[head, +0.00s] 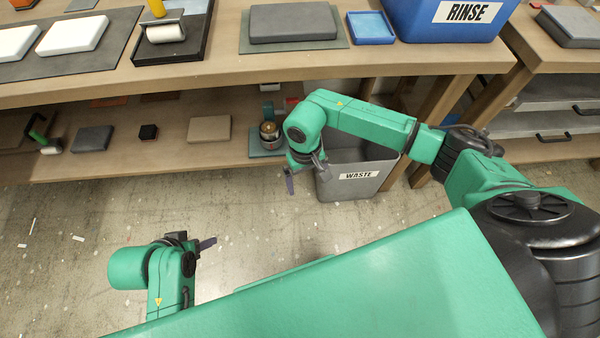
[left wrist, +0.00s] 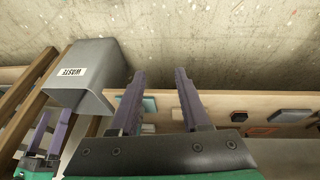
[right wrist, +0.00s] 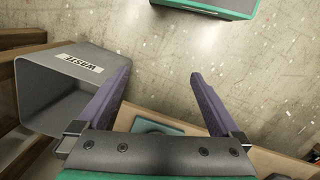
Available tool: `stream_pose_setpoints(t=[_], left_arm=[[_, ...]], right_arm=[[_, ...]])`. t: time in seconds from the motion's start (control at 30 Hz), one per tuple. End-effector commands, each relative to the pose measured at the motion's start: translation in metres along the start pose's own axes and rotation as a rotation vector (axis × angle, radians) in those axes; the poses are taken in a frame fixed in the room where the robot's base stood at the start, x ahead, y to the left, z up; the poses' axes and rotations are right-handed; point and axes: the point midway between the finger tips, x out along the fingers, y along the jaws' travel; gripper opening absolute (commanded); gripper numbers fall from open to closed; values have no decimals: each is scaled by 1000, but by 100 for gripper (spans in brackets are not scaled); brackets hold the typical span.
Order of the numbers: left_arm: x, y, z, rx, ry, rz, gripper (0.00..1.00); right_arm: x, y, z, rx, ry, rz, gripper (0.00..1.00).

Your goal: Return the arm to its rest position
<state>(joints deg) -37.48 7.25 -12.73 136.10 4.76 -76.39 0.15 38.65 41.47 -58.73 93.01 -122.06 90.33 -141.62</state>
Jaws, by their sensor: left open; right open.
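My left gripper (head: 208,243) hangs low over the speckled floor at the lower left of the head view. Its purple fingers are apart and empty in the left wrist view (left wrist: 159,74). My right arm reaches across from the right, and its right gripper (head: 290,183) points down in front of the lower shelf, left of the grey WASTE bin (head: 358,180). In the right wrist view the right gripper's fingers (right wrist: 160,72) are apart with nothing between them, and the WASTE bin (right wrist: 62,90) is close on the left. The head view shows both grippers only partly.
The workbench (head: 215,70) carries a grey slab (head: 292,22), a blue tray (head: 370,27), a blue RINSE tub (head: 440,20) and a roller (head: 164,33). The lower shelf (head: 110,170) holds several blocks and a can (head: 269,132). The floor (head: 60,240) at left is mostly clear.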

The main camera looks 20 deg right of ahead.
Motion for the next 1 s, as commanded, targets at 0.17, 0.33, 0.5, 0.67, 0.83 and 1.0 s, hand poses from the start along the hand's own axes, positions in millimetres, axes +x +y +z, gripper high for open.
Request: stream_pose_setpoints(t=[0.17, 0.33, 0.5, 0.67, 0.83, 1.0], left_arm=[[-25, 3, -10, 0, 0, 0, 47], [-24, 3, -10, 0, 0, 0, 47], [-24, 3, -9, 0, 0, 0, 47], [-24, 3, -9, 0, 0, 0, 47], [-18, 2, -7, -2, -8, -3, 47], [34, -14, 21, -16, -66, -37, 47]], right_arm=[[-14, 6, 8, 14, 0, -2, 100], [-10, 7, 9, 16, 0, -2, 100], [-10, 7, 8, 16, 0, -2, 100], [-10, 7, 8, 15, 0, -2, 100], [-12, -6, 9, 77, -14, -63, 100], [-46, -106, -5, 777, -271, -602, 100]])
